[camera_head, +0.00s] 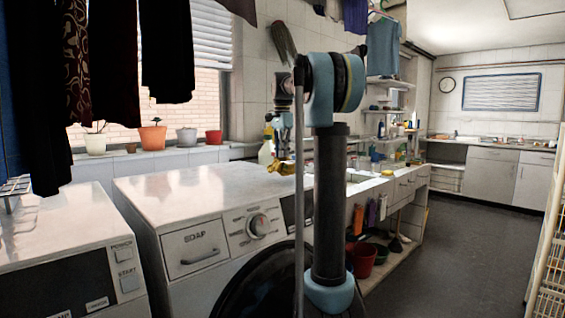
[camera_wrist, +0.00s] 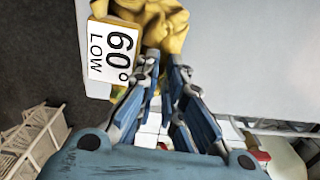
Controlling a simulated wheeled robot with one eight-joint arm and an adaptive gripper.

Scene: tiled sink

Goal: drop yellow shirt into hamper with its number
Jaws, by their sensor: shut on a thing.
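The yellow shirt (camera_wrist: 166,22) is a crumpled bundle at the tips of my gripper (camera_wrist: 161,66) in the wrist view. My gripper is shut on it. A white tag (camera_wrist: 112,52) beside the shirt reads "60° LOW". In the head view the shirt (camera_head: 284,168) is a small yellow patch below my gripper (camera_head: 281,152), near the white machine's back right edge. I cannot tell whether it touches the top. No hamper with a readable number shows. A cream slatted structure (camera_wrist: 30,145) is at the lower left of the wrist view.
A white washing machine (camera_head: 180,180) and another machine (camera_head: 50,245) stand in front, tops mostly clear. Dark clothes (camera_head: 165,50) hang at upper left. Flowerpots (camera_head: 152,136) line the sill. A cream rack (camera_head: 548,240) stands at the right edge. The dark floor (camera_head: 450,240) is open.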

